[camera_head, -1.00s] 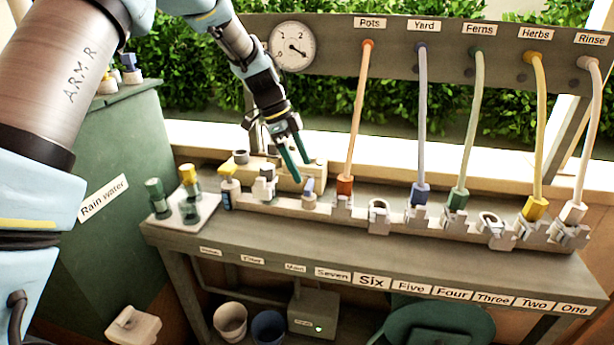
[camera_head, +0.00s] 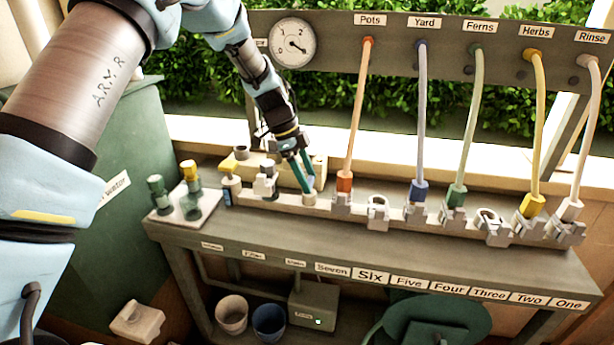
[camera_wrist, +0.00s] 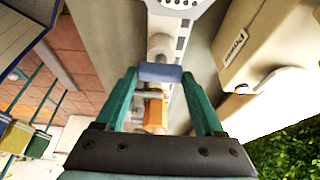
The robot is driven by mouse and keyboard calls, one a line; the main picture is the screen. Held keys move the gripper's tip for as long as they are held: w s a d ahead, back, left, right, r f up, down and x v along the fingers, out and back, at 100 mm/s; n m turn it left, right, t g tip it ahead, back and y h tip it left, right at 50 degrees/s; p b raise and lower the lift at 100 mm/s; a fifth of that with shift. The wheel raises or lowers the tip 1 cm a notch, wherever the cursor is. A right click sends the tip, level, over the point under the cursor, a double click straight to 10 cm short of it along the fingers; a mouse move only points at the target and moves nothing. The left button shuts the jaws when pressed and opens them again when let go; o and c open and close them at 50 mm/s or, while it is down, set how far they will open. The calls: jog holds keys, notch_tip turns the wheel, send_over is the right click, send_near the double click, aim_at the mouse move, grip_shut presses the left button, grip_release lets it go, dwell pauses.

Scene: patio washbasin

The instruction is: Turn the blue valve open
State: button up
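The blue valve handle (camera_wrist: 160,73) shows in the wrist view as a blue-grey bar between my fingertips. In the head view it is hidden behind my fingers, on the pale manifold near the left of the bench. My gripper (camera_head: 308,188) points down at that spot with its green fingers apart. In the wrist view my gripper (camera_wrist: 160,76) has one finger on each side of the handle, very close to its ends. I cannot tell whether the fingers press on it.
A yellow-handled valve (camera_head: 229,168) and a grey-white valve (camera_head: 265,181) stand to the left. The orange hose (camera_head: 356,115) rises close to the right of my gripper. A pressure gauge (camera_head: 293,44) is on the board behind. A tray (camera_head: 172,217) with loose valves sits at the left end.

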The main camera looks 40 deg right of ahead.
jog(key=c, duration=0.8)
